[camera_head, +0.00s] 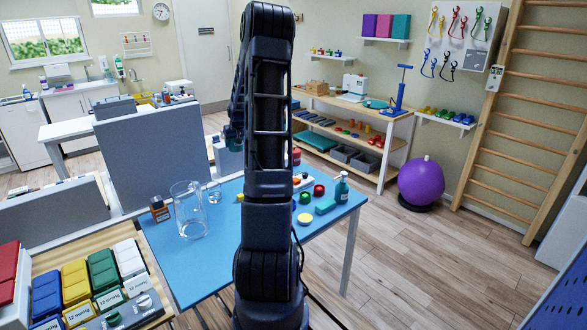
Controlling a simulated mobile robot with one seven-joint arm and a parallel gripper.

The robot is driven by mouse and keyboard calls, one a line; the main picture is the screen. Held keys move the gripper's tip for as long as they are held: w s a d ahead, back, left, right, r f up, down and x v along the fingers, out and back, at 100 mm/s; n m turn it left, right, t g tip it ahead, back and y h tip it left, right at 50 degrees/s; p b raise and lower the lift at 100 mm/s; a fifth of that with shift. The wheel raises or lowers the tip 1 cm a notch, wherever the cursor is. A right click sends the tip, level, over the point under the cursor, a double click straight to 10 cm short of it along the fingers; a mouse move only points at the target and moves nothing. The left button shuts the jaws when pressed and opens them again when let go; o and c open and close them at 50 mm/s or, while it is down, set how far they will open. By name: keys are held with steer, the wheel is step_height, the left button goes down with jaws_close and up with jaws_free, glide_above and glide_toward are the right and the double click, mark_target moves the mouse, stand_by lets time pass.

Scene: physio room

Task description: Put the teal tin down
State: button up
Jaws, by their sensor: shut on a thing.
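My dark arm rises through the middle of the view and folds down behind itself, hiding most of my gripper (234,134). The gripper peeks out at the arm's left side, above the far part of the blue table (222,262). A small teal patch shows there, seemingly the teal tin (236,143) in the shut jaws; its shape and the fingertips are hidden. The gap between tin and table cannot be judged.
The blue table holds a clear jug (188,210), a beaker (215,194), a teal block (325,206), a yellow disc (304,218) and a pump bottle (341,187). A grey divider (155,155) stands behind. Bare tabletop shows at the front left.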

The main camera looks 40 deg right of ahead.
steer(key=s+d+m+g+h, duration=0.1)
steer(key=s+d+m, duration=0.3)
steer(key=d, duration=0.8)
steer(key=s+d+m+g+h, duration=0.15)
steer(key=s+d, duration=0.45)
steer(key=d, duration=0.6)
steer(key=s+d+m+h, duration=0.25)
steer(key=s+d, duration=0.25)
steer(key=d, duration=0.7)
steer(key=shift+y, duration=0.5)
step_height(320, 180, down, 20)
steer(key=shift+s+r, duration=0.15)
steer(key=o, duration=1.3)
steer(key=v, duration=1.2)
steer(key=shift+a, duration=0.15)
